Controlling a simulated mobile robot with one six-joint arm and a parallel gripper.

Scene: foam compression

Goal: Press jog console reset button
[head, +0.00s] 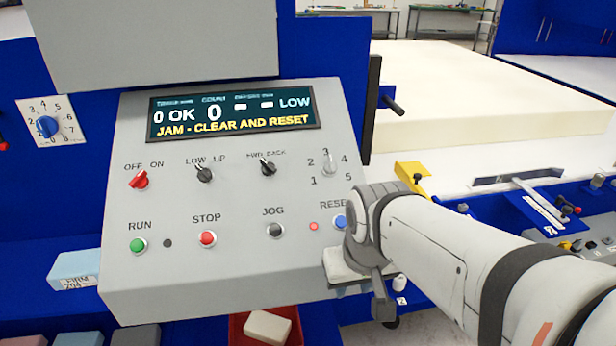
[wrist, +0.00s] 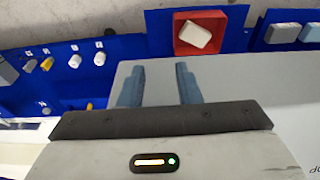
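The grey sloped jog console (head: 240,190) fills the middle of the head view. Its display (head: 233,112) reads "JAM - CLEAR AND RESET". The blue reset button (head: 340,222) is at the panel's lower right, and the end of its label is hidden by my arm. A small red light (head: 313,226) is just left of it. My wrist is beside the button at the console's right edge. In the wrist view my gripper (wrist: 159,68) has its two blue-grey fingers apart with nothing between them, over a grey surface. Whether they touch it is unclear.
Other console controls include the green RUN button (head: 138,245), red STOP button (head: 208,238) and dark JOG button (head: 275,230). A red tray (head: 238,325) with a pale block (head: 267,327) sits below the console. A large cream foam slab (head: 480,85) lies behind my arm.

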